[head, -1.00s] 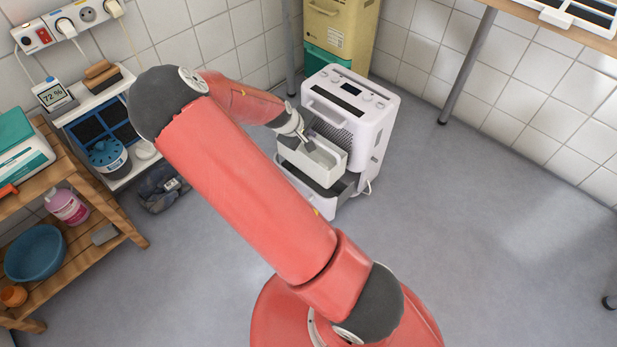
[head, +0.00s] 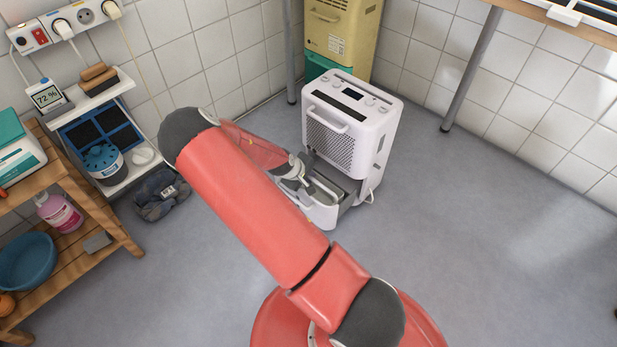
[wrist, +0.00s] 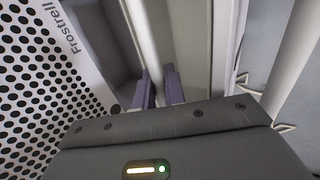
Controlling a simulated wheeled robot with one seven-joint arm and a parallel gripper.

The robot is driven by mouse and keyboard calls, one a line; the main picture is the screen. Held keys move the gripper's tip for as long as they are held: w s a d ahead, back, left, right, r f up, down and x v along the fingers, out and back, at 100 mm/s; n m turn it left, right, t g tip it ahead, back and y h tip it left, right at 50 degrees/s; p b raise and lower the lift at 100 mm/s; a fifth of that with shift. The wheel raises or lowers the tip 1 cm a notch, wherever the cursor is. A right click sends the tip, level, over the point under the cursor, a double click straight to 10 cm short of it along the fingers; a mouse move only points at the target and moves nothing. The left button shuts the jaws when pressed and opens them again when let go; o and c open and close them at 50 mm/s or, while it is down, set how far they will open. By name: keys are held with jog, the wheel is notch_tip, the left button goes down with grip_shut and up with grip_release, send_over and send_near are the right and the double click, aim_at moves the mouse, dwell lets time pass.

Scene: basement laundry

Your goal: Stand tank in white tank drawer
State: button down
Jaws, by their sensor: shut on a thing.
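The white dehumidifier (head: 345,125) stands on the floor with its white tank drawer (head: 320,216) pulled out at the bottom front. The pale tank (head: 325,190) sits low inside the drawer, roughly upright, with its upper edge about level with the drawer's rim. My gripper (head: 305,186) is over the drawer's left part. In the wrist view my gripper (wrist: 159,86) is shut on the tank's near wall, and the tank's inside (wrist: 192,40) shows to the right. A dark gap lies between tank and dehumidifier body. The tank's underside is hidden, so I cannot tell whether it touches the drawer floor.
A yellow and green unit (head: 342,35) stands behind the dehumidifier. A table leg (head: 470,70) is to the right. A wooden shelf (head: 85,215) and a white rack (head: 105,135) stand at the left. The floor to the right is clear.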

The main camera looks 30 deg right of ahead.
jog(key=shift+r, duration=0.1)
jog(key=c, duration=1.5)
grip_release()
jog(key=shift+o, duration=0.2)
